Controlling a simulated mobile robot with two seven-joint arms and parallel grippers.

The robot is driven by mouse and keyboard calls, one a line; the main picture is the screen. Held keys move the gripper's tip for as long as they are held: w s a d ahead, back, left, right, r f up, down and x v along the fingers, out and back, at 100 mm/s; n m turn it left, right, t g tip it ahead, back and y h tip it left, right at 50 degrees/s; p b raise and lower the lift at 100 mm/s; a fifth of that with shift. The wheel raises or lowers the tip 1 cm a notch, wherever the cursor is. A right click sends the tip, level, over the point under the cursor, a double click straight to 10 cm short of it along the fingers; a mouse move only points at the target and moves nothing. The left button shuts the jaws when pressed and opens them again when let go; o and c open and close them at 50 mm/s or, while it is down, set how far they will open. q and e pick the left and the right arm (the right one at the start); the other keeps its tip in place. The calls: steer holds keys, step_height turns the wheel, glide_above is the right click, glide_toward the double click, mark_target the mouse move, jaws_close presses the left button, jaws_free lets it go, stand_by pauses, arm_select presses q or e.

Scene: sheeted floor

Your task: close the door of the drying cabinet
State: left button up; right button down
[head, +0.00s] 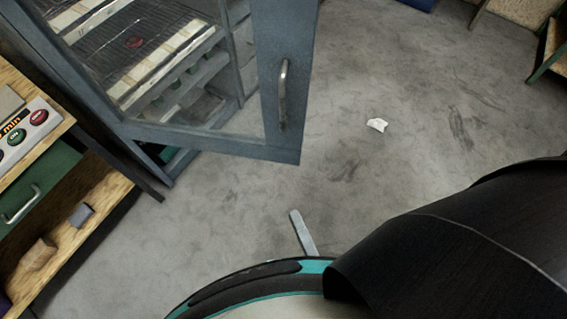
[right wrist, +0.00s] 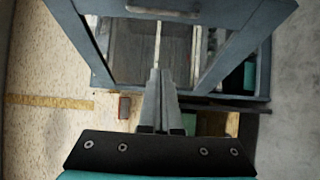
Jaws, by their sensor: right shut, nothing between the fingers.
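The drying cabinet (head: 240,45) stands at the upper left of the head view, blue-grey with racks inside. Its glazed door (head: 215,142) stands open, swung out over the floor. The door's upright metal handle (head: 283,95) is on its right-hand frame strip. My right gripper (head: 296,214) is below the door in the head view, apart from the handle and empty. In the right wrist view its grey fingers (right wrist: 157,74) are together, with the blue-grey cabinet framing (right wrist: 258,40) beyond them. My left gripper is not in view.
A wooden bench (head: 95,205) with a green drawer (head: 40,183) and push buttons (head: 38,117) stands left of the door. A crumpled white scrap (head: 377,125) lies on the floor to the right. The grey floor (head: 410,75) right of the door is mostly clear.

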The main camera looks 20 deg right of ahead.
steer(key=w+d, duration=0.2)
steer(key=w, duration=1)
